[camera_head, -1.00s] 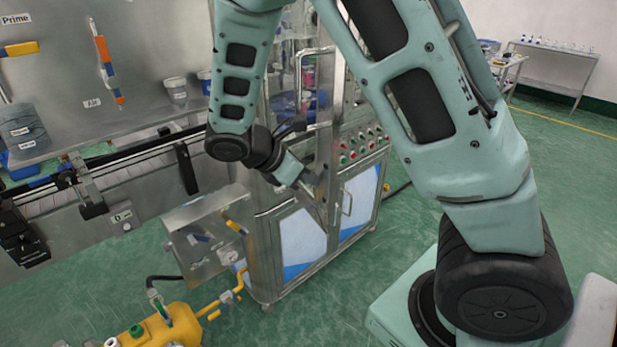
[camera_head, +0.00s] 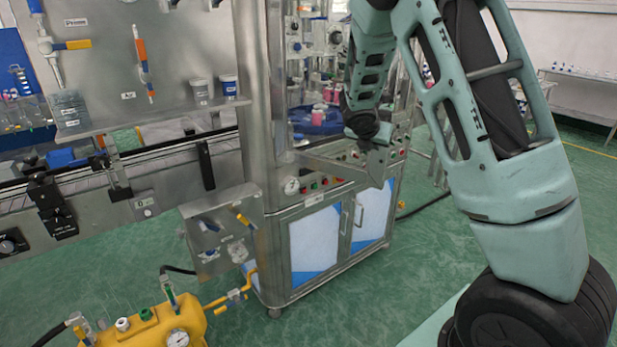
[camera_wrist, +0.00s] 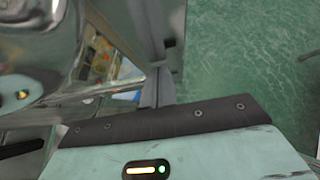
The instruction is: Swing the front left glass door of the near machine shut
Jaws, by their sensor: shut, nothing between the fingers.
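The near machine (camera_head: 262,215) is a steel cabinet with clear panes above and white-and-blue lower doors. A tall, narrow, see-through pane with steel edges (camera_head: 279,85) stands at its front left, above the worktop. It looks like the front left glass door, seen nearly edge-on; its exact angle is hard to tell. My gripper (camera_head: 379,168) is at the front right of the machine, just above the button panel, apart from that pane. In the wrist view its fingers (camera_wrist: 156,88) are shut and empty, close to a steel upright (camera_wrist: 165,35).
Red and green buttons (camera_head: 320,184) line the machine's front edge. A steel valve box (camera_head: 222,230) juts out at its left, and a yellow tank (camera_head: 160,325) stands on the floor below. A conveyor (camera_head: 155,178) runs left. Green floor (camera_head: 400,270) is open in front.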

